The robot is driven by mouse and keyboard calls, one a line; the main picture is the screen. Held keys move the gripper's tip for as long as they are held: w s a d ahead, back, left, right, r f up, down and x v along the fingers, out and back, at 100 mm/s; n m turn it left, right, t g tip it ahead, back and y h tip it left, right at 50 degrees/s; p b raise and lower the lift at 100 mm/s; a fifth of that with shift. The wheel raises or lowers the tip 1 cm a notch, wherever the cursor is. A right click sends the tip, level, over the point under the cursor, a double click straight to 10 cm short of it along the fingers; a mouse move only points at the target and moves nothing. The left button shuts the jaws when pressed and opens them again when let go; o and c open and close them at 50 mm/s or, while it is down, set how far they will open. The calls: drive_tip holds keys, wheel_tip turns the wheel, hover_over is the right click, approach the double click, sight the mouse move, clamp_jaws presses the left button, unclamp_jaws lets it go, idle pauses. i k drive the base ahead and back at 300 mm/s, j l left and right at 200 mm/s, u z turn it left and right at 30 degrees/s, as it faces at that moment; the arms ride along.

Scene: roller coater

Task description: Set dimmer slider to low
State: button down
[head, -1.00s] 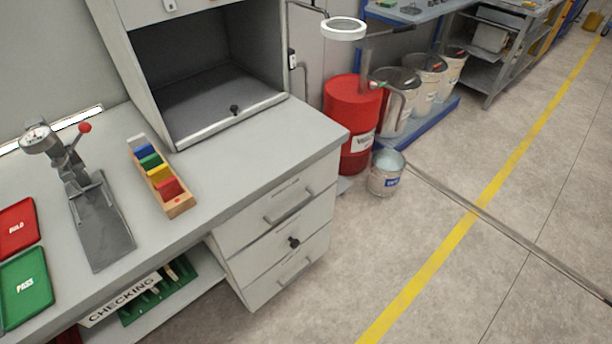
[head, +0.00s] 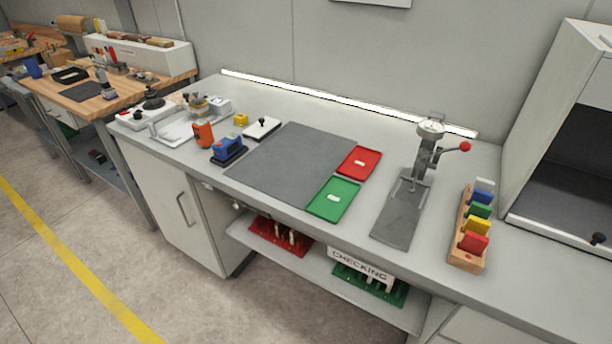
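I cannot make out a dimmer slider for certain in the head view. A lit white light strip (head: 340,98) runs along the back of the grey bench (head: 290,215), at the foot of the wall. A light grey open-fronted booth (head: 545,95) stands at the right end of the bench, cut off by the frame edge. Its inside is dark, with a small black knob (head: 598,239) near the front lip. No control with a sliding handle can be told on the parts that show. My gripper is not in view.
The bench holds a dark grey mat (head: 285,165), a red tray (head: 359,162), a green tray (head: 333,199), a dial-gauge stand (head: 405,205) and a wooden rack of coloured blocks (head: 467,240). A wooden workbench (head: 110,95) stands left. Open floor (head: 70,245) lies in front.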

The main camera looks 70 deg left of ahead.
sight(236, 205)
drive_tip(key=u, duration=2.15)
